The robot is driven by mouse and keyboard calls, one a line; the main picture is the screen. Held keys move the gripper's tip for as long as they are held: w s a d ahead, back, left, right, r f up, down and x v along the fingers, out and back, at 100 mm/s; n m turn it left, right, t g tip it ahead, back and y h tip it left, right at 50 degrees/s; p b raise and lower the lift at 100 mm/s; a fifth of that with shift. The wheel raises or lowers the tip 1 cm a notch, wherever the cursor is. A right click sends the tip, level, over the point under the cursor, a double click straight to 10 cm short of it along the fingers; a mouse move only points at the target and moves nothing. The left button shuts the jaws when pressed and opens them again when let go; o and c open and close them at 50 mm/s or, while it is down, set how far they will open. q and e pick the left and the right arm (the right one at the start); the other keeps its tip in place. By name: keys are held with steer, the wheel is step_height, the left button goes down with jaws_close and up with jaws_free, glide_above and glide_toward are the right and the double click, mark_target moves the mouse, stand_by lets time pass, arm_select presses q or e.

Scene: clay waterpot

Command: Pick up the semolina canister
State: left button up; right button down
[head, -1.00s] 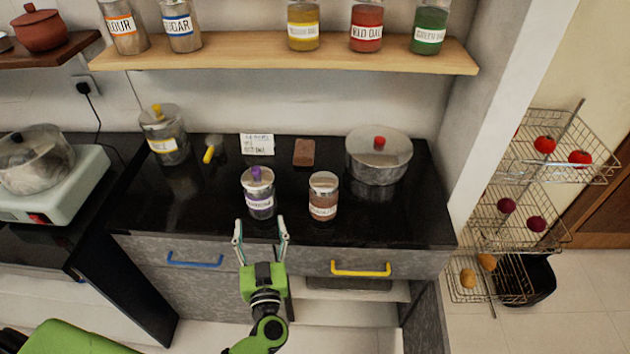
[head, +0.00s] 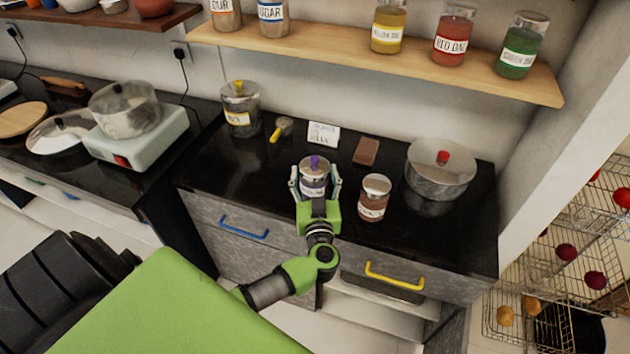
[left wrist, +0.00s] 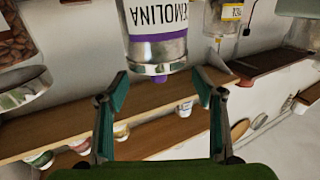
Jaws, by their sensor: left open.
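The semolina canister (head: 314,165) is a clear jar with a metal lid, a purple knob and a purple-banded label. It stands upright near the front of the black counter. My left gripper (head: 315,177) is open, with one finger on each side of the canister in the head view. In the left wrist view, the canister (left wrist: 157,40) appears upside down, just beyond and between the spread fingertips (left wrist: 162,88). Contact with the fingers cannot be told. My right gripper is not in view.
A brown-filled jar (head: 374,198) stands close to the right of the canister. A lidded pot (head: 440,172), a brown block (head: 366,151), a card (head: 323,134) and a yellow-knobbed jar (head: 240,108) are on the counter. A wooden shelf (head: 330,48) with jars runs above.

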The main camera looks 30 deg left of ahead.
mark_target(315, 165)
arm_select(q)
steer(key=x, duration=0.4)
steer(key=shift+w+f, duration=0.15)
steer(key=shift+w, duration=0.2)
steer(key=shift+s, duration=0.15)
jaws_close()
